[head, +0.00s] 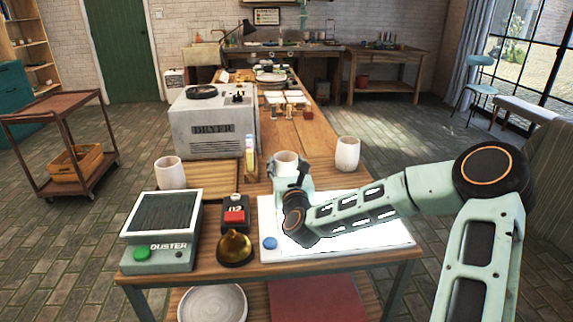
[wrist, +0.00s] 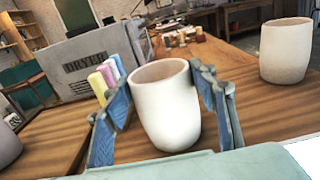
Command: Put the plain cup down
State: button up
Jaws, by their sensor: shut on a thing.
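A plain off-white cup (head: 285,160) stands upright between the fingers of my gripper (head: 290,175). In the wrist view the same cup (wrist: 165,110) fills the space between the blue finger pads of my gripper (wrist: 165,100), which is shut on it. I cannot tell whether its base touches the wooden table (head: 215,180). A second plain cup (head: 347,154) stands to its right, and also shows at the right of the wrist view (wrist: 286,52). A third cup (head: 169,173) stands at the left, partly cut off in the wrist view (wrist: 8,146).
The white dryer (head: 215,125) stands behind, with coloured sticks (head: 250,155) at its side. In front are the duster (head: 160,235), a red-button box (head: 234,214), a brass bell-like object (head: 235,248) and a bright white panel (head: 375,238) under my arm.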

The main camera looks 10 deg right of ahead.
jog(key=shift+f, duration=0.15)
jog(key=o, duration=1.4)
